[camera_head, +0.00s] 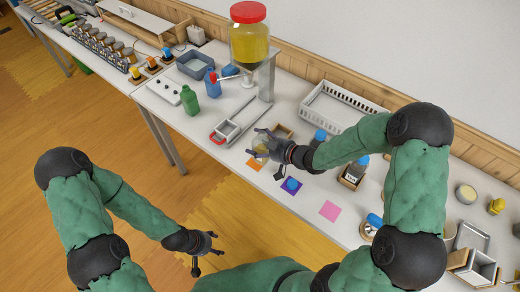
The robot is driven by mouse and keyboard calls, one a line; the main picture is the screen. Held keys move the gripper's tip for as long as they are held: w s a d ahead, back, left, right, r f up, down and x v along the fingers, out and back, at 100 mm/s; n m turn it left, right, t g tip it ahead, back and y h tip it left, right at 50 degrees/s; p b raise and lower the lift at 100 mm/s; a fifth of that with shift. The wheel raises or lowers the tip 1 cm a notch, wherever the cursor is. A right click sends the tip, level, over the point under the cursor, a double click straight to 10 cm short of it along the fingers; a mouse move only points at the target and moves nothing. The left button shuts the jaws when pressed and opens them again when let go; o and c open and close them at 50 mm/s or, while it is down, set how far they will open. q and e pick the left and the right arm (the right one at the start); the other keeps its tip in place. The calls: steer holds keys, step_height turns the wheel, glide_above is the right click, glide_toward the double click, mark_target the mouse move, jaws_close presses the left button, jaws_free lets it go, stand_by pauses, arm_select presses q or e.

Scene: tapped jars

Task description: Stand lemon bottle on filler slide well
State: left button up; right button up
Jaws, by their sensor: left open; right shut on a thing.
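My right gripper (268,145) is shut on a small pale bottle (261,152), most likely the lemon bottle, which the fingers largely hide. It is over or just behind the orange square (255,164); I cannot tell its exact height. The filler slide (236,124), a grey tray with a well and a red handle (217,139), lies to the left of and behind the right gripper. Above its back end stands a big jar (249,45) of yellow liquid with a red lid and a tap. My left gripper (204,262) is open and empty in front of the table.
A green bottle (190,101) and a blue bottle (212,83) stand left of the slide. A white basket (337,108) is at the back right. Boxed bottles stand under my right arm.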

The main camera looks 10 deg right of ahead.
steer(key=shift+w+d+f, duration=0.25)
steer(key=shift+w+f, duration=0.25)
steer(key=shift+f, duration=0.15)
steer(key=shift+w+f+b, duration=0.1)
steer(key=shift+f+b, duration=0.65)
steer(key=shift+f, duration=0.6)
steer(key=shift+f, duration=0.25)
steer(key=o, duration=1.3)
steer(key=shift+o, duration=0.2)
